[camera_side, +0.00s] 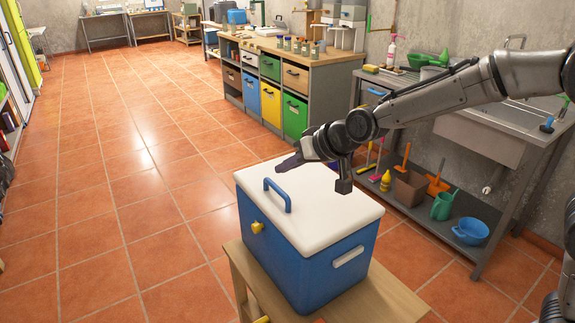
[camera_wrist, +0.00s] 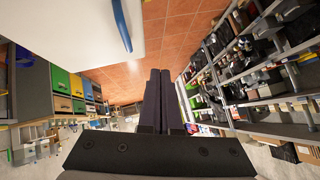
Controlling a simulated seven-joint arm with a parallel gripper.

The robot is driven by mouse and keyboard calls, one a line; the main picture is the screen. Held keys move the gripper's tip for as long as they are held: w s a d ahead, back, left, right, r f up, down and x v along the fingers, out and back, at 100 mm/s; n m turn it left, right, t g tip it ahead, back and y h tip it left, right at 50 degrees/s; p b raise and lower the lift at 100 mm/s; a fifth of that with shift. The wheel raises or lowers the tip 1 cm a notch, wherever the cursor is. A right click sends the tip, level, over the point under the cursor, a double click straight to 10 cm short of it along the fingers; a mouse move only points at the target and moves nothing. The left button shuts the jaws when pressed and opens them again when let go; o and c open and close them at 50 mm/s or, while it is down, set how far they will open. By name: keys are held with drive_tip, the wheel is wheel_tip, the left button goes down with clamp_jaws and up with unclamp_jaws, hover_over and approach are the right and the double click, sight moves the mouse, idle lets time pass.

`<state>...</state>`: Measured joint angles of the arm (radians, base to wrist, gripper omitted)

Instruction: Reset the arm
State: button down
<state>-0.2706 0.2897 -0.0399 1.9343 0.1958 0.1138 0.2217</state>
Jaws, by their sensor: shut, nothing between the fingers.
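My gripper (camera_side: 285,166) is shut and empty. In the side view it hangs over the white lid of a blue cooler box, close to the lid's blue handle (camera_side: 277,194). In the wrist view its dark fingers (camera_wrist: 157,92) lie together and point toward the floor area. The cooler (camera_side: 305,257) has a yellow latch (camera_side: 257,227) on its front and a pale side grip. Its white lid (camera_side: 325,215) is closed. The lid (camera_wrist: 105,30) and handle (camera_wrist: 122,25) also show at the top of the wrist view. I see a gap between the fingers and the handle there.
The cooler stands on a low wooden table (camera_side: 385,297). A metal sink bench (camera_side: 485,130) with buckets and tools stands at the right. A workbench with coloured drawers (camera_side: 270,104) stands behind. The tiled floor (camera_side: 110,190) at the left is clear.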

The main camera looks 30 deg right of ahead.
drive_tip(key=s+d+r+t, duration=0.1)
drive_tip(key=s+d+r, duration=0.1)
drive_tip(key=d+r, duration=0.35)
drive_tip(key=s+d+r+h, duration=0.1)
drive_tip(key=s+d+r, duration=0.1)
drive_tip(key=s+r, duration=0.3)
drive_tip(key=s+d+r, duration=0.2)
drive_tip(key=s+d, duration=0.1)
drive_tip(key=s, duration=0.4)
drive_tip(key=s+d+f+g, duration=0.1)
drive_tip(key=s+f, duration=0.2)
drive_tip(key=s, duration=0.4)
drive_tip(key=s+d+f+n+g+h, duration=0.1)
drive_tip(key=s+d+f+g, duration=0.1)
drive_tip(key=s+f, duration=0.2)
drive_tip(key=s+d+f+g, duration=0.1)
drive_tip(key=s+f, duration=0.3)
drive_tip(key=s, duration=0.7)
drive_tip(key=shift+d+f+n+g+h, duration=0.15)
drive_tip(key=shift+d+n+g+h, duration=0.15)
drive_tip(key=shift+g+h, duration=0.1)
